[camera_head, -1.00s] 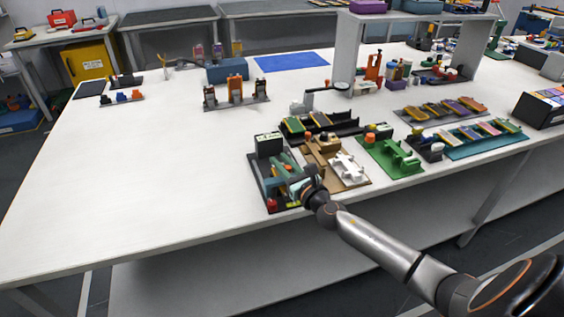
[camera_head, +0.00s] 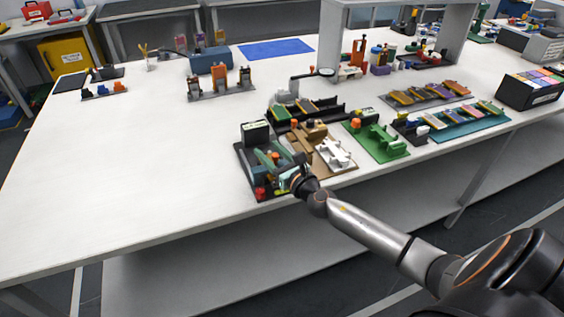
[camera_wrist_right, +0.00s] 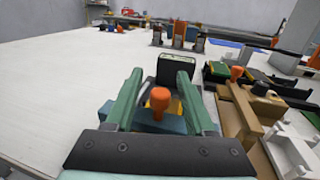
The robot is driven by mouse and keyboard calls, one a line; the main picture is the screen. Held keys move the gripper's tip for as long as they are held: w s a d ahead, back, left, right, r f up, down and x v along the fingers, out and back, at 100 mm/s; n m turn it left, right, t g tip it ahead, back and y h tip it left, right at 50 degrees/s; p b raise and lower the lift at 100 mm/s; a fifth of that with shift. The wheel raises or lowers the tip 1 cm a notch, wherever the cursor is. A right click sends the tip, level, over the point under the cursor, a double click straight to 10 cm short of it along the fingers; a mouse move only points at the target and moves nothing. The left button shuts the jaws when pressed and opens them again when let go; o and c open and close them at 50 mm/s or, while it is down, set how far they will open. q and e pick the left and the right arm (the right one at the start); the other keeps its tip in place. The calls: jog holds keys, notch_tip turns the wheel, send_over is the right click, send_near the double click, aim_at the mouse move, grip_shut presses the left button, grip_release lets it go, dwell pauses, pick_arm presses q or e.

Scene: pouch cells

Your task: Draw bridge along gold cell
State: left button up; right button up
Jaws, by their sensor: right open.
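My right gripper (camera_head: 270,160) is over the dark fixture (camera_head: 247,184) at the table's front edge. In the right wrist view its two green fingers (camera_wrist_right: 159,82) are apart. An orange knob (camera_wrist_right: 160,97) shows between them, standing on a blue block (camera_wrist_right: 150,121) that looks like the bridge. Both fingers seem clear of the knob, but contact lower down is hidden. A small yellow patch shows beside the knob; I cannot tell if it is the gold cell. A black box with a greenish top (camera_wrist_right: 172,70) stands just beyond the fingers. My left gripper is not in view.
A tan fixture with a white frame (camera_head: 334,155) stands close on the right, then a green fixture (camera_head: 385,148). Racks of coloured pouches (camera_head: 430,93) lie farther right. A black rack (camera_head: 300,112) is behind. The table (camera_head: 130,170) is clear on the left.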

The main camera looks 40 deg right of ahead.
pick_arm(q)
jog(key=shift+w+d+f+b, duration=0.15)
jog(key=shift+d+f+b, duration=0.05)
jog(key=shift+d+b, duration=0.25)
pick_arm(e)
jog(key=s, duration=1.1)
jog(key=shift+s, duration=0.4)
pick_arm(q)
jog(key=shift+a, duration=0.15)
pick_arm(e)
jog(key=shift+a, duration=0.1)
jog(key=s+a+f+m+g+p, duration=0.45)
jog(key=s+f+m, duration=0.4)
jog(key=m, duration=0.75)
pick_arm(q)
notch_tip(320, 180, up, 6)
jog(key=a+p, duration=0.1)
jog(key=p, duration=0.1)
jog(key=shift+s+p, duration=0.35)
pick_arm(e)
jog(key=s+a+f+m+g+y, duration=0.1)
jog(key=s+a+f+m+g, duration=0.1)
jog(key=a+m, duration=0.4)
jog(key=s+a+f+m+g+y, duration=0.1)
jog(key=s+a+f+m, duration=0.4)
jog(key=m, duration=0.6)
jog(key=shift+s+a+f+m+g+y, duration=0.2)
jog(key=shift+s+a+m+g+y, duration=0.35)
jog(key=shift+s+a, duration=0.6)
